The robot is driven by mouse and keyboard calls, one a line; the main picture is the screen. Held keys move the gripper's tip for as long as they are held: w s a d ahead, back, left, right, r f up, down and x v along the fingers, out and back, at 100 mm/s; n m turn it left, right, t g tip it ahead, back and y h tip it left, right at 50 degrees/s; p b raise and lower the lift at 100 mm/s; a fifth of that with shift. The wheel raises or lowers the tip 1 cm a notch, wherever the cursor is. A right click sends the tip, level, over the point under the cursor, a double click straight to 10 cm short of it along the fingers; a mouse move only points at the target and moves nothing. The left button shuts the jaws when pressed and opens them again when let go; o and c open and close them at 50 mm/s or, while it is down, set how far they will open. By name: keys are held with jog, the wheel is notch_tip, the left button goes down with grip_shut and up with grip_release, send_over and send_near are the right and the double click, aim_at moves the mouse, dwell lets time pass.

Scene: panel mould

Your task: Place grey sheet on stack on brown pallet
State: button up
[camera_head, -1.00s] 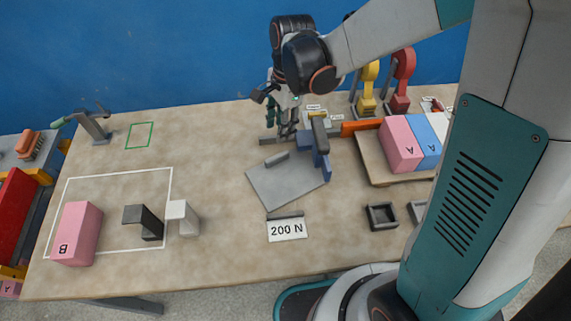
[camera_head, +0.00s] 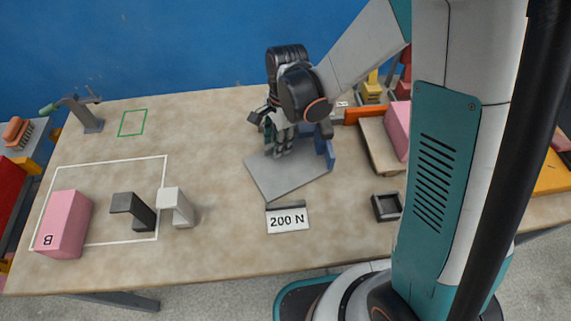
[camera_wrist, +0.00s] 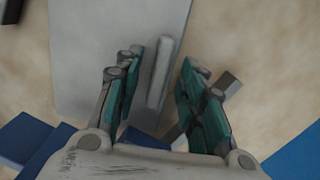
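The grey sheet (camera_head: 290,183) lies flat on the table, with a raised grey bar on top. The sheet (camera_wrist: 90,60) and its bar (camera_wrist: 160,75) also show in the wrist view. My gripper (camera_head: 280,151) is low over the sheet's far part. In the wrist view my gripper (camera_wrist: 160,66) is open, with one finger on each side of the bar and gaps to both. The brown pallet (camera_head: 378,148) is to the right, partly hidden by my arm. A pink block (camera_head: 397,127) stands on it; the rest of its load is hidden.
A blue upright piece (camera_head: 329,155) stands at the sheet's right edge. A "200 N" label (camera_head: 287,220) lies in front. A dark square tray (camera_head: 386,207) is at the right. Black (camera_head: 133,212) and white (camera_head: 177,206) brackets and pink block B (camera_head: 64,223) are at the left.

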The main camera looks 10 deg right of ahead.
jog(key=shift+r, duration=0.1)
jog(key=shift+c, duration=0.3)
grip_shut()
jog(key=shift+r, duration=0.15)
